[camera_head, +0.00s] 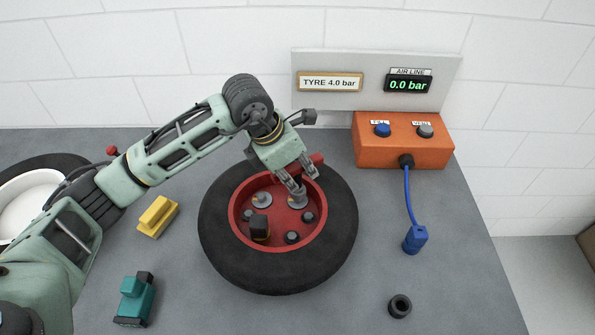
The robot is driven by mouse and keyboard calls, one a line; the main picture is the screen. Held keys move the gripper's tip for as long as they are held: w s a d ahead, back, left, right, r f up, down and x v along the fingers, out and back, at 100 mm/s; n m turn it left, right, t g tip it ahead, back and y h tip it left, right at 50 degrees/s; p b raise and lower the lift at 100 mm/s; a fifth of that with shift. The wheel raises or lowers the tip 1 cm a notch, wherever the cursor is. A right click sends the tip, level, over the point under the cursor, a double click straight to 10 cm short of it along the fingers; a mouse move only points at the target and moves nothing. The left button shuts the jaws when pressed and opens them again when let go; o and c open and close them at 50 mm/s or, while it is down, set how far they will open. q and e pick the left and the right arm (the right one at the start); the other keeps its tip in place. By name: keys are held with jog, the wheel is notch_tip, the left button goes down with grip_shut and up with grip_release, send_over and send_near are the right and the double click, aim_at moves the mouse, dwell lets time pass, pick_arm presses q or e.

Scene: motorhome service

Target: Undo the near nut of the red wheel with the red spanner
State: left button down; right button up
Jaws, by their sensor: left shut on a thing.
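The wheel lies flat on the grey bench, with a black tyre (335,250) and a red rim (270,243). Several nuts or studs stand in a ring inside it. The one nearest me (292,237) is dark and uncovered. My left gripper (301,184) reaches over the back right of the rim. Its fingers are shut around a grey cylindrical piece (298,200) there. A red bar-like piece (317,159) shows just behind the hand, partly hidden; I cannot tell whether it is the red spanner. My right gripper is not in view.
A black upright piece (260,228) stands inside the rim. A yellow block (158,216) and a teal tool (135,299) lie left of the wheel. An orange box (403,149) with a blue hose (408,200) is at the back right. A black ring (400,306) lies front right.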

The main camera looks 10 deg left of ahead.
pick_arm(q)
jog(key=shift+f, duration=0.1)
jog(key=shift+f+b, duration=1.15)
jog(key=shift+r+n+t+y, duration=0.1)
jog(key=shift+n+t+y, duration=0.2)
jog(key=shift+n, duration=0.9)
jog(key=shift+n+t+y+b, duration=0.4)
jog(key=shift+n, duration=0.8)
jog(key=shift+n+y, duration=0.5)
jog(key=shift+n, duration=0.7)
